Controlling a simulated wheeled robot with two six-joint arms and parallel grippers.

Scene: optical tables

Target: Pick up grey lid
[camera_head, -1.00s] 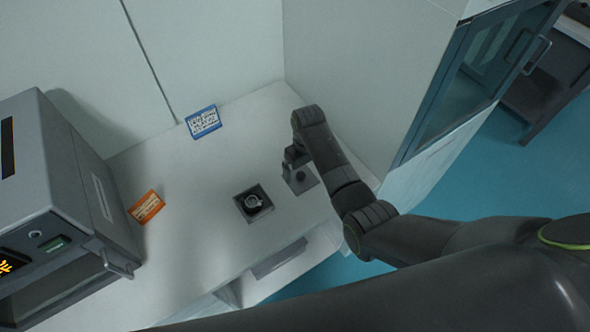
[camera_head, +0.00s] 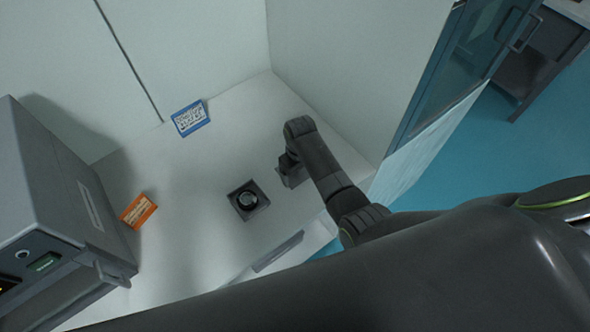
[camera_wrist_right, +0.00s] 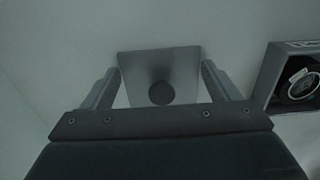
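The grey lid (camera_wrist_right: 158,62) is a square plate with a dark round knob (camera_wrist_right: 161,93). It lies flat on the white bench, and in the head view (camera_head: 293,181) it is mostly hidden by my right gripper (camera_head: 290,163). In the right wrist view my right gripper (camera_wrist_right: 160,72) is open, with one finger on each side of the lid and the knob between them. A gap shows between the fingers and the knob. My left gripper is not in view.
A grey square box (camera_head: 248,200) with a round dark item inside stands left of the lid. An orange card (camera_head: 138,211) and a blue card (camera_head: 190,118) stand farther left on the bench (camera_head: 190,210). A grey machine (camera_head: 55,205) is at far left. A wall rises close on the right.

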